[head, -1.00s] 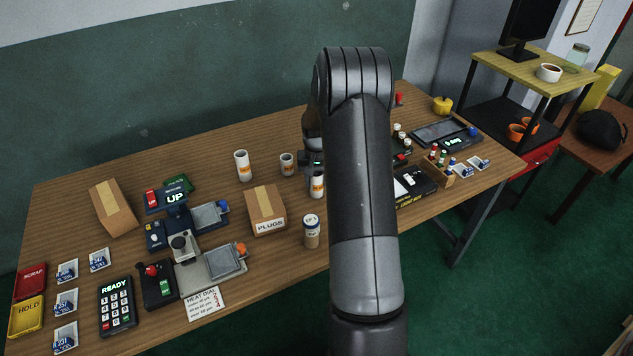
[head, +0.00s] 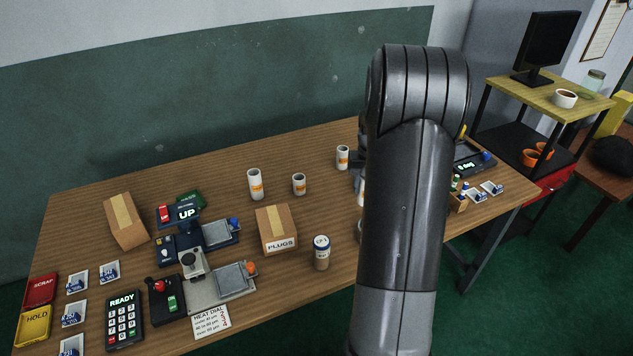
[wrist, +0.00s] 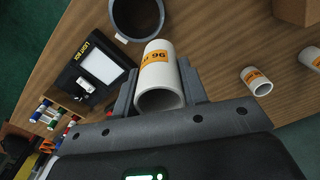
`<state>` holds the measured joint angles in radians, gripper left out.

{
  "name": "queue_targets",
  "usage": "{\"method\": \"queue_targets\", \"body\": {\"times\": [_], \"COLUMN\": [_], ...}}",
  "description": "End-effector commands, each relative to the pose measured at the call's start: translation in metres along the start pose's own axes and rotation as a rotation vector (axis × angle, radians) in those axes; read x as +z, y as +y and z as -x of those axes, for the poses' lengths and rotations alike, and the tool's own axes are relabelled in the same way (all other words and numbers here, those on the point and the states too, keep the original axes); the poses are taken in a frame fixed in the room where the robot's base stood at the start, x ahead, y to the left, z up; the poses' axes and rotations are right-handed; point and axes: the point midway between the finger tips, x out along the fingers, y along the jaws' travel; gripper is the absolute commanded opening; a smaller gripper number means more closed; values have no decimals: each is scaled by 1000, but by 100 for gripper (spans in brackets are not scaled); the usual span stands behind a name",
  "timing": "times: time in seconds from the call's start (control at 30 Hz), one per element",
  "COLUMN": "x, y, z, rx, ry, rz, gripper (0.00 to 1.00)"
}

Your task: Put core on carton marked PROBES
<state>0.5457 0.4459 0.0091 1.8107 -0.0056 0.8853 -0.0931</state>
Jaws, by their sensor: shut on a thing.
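My gripper (wrist: 158,88) is shut on a white tube-shaped core (wrist: 158,66) with an orange label reading 96, its open end facing the wrist camera. In the head view my arm mostly hides the gripper, and only a sliver of the core shows beside it. No carton marked PROBES can be read. One carton (head: 276,231) is marked PLUGS. Another brown carton (head: 126,222) at the back left shows no readable marking. Other white cores with orange labels stand on the table: one (head: 255,185), a shorter one (head: 299,184) and one near my arm (head: 342,158).
A lidded jar (head: 321,253) stands right of the PLUGS carton. A light box (wrist: 97,67) and a dark grey ring (wrist: 137,17) lie near the held core in the wrist view. A press-like device (head: 192,262) and a keypad (head: 124,320) occupy the left. Bare tabletop shows behind the cores.

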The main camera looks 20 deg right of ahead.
Motion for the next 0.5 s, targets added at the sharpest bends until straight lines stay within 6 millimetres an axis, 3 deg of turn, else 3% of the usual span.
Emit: {"method": "queue_targets", "body": {"times": [0.3,0.37,0.5], "x": [-3,-9,-32], "y": [-4,-14,-62], "z": [4,6,14], "rx": [0,0,0], "ry": [1,2,3], "rz": [24,57,206], "gripper": [16,16,16]}}
